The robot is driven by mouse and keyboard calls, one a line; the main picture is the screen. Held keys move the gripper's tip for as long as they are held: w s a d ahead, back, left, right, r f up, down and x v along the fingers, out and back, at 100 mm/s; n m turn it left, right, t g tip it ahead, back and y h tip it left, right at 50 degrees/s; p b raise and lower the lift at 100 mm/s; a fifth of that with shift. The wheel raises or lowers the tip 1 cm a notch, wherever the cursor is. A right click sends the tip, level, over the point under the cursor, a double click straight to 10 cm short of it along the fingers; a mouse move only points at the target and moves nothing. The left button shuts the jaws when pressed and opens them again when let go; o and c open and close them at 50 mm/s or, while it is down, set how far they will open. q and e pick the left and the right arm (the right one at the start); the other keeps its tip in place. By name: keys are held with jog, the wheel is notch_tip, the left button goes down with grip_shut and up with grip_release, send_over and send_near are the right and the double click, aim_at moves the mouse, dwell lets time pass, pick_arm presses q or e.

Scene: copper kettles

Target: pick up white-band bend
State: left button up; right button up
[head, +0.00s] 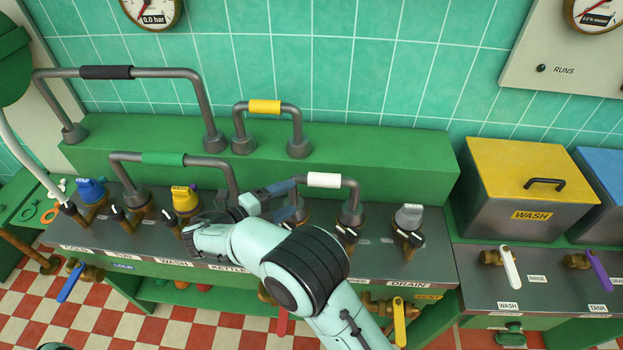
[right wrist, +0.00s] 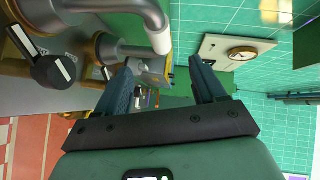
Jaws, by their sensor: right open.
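The white-band bend (head: 324,181) is a grey U-shaped pipe with a white sleeve on its top run, standing upright on the grey counter. In the right wrist view its white band (right wrist: 160,42) shows just beyond the fingertips, nearer the left finger. My right gripper (head: 281,191) is open and empty at the bend's left side. Its fingers (right wrist: 165,66) stand apart with nothing clasped between them. The bend's left leg is partly hidden behind the gripper in the head view. My left gripper is not in view.
A green-band bend (head: 163,158) stands to the left. Black-band (head: 106,72) and yellow-band (head: 265,106) bends stand on the green ledge (head: 400,150) behind. A yellow-lidded WASH box (head: 520,170) stands farther right.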

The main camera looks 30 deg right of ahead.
aim_at(318, 183)
jog(key=x, duration=0.7)
jog(key=shift+s+d+b, duration=0.3)
jog(key=shift+s+b, duration=0.05)
jog(key=shift+w+x, duration=0.25)
jog(key=shift+x, duration=1.2)
jog(key=shift+w+x, duration=0.2)
jog(key=shift+x, duration=1.3)
jog(key=shift+a+r, duration=0.1)
jog(key=shift+a, duration=0.05)
jog(key=c, duration=1.2)
